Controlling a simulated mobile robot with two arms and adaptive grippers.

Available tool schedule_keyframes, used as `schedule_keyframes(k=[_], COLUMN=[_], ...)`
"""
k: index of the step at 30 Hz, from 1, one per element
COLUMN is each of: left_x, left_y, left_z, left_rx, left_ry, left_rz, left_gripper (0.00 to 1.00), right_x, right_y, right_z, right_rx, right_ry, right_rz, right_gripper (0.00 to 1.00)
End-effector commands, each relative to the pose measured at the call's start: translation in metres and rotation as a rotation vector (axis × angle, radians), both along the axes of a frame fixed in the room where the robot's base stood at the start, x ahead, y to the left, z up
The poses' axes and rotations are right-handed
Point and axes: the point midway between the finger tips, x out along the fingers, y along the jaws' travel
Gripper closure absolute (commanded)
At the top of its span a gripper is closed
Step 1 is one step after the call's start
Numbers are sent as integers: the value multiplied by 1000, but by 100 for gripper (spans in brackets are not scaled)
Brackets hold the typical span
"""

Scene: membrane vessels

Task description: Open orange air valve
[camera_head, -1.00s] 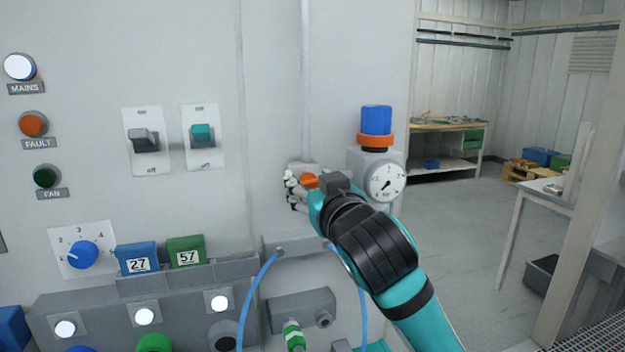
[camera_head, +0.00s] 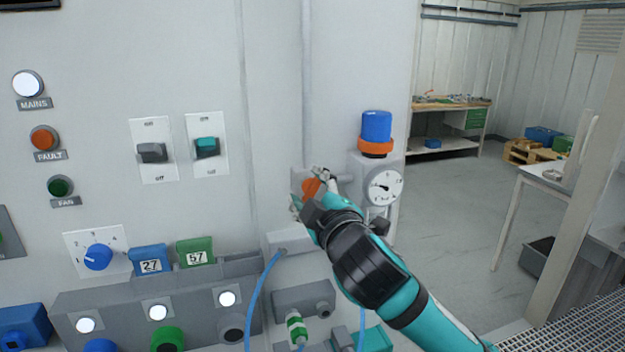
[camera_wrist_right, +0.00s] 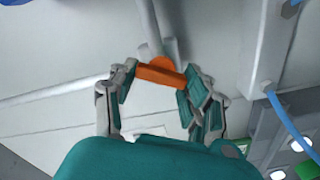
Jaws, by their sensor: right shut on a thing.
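The orange air valve handle (camera_head: 311,187) sits on a grey fitting on the pipe, left of the pressure gauge (camera_head: 384,187). My right gripper (camera_head: 311,191) is around the handle, one finger above right of it and the other below left. In the right wrist view the orange handle (camera_wrist_right: 160,76) lies crosswise between the two fingers of the right gripper (camera_wrist_right: 160,80). The gauge needle points roughly left. Part of the handle is hidden by the fingers. My left gripper is not in view.
A blue-topped orange unit (camera_head: 376,135) stands above the gauge. A blue hose (camera_head: 256,305) hangs below the valve. The panel on the left bears switches, lamps and a blue knob (camera_head: 98,257). Open floor (camera_head: 450,215) and a workbench (camera_head: 450,104) lie to the right.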

Motion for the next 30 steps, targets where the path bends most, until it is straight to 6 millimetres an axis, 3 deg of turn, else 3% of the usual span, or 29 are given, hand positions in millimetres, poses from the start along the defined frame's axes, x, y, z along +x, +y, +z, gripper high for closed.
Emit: schedule_keyframes(k=[15,30], left_x=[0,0], left_y=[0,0], left_z=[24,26], left_rx=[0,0], left_ry=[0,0], left_rz=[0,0], left_gripper=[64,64], right_x=[0,0], right_y=[1,1], right_z=[-1,-2], right_rx=[-305,-356], right_ry=[-100,-116], right_rz=[1,0], right_gripper=[84,84])
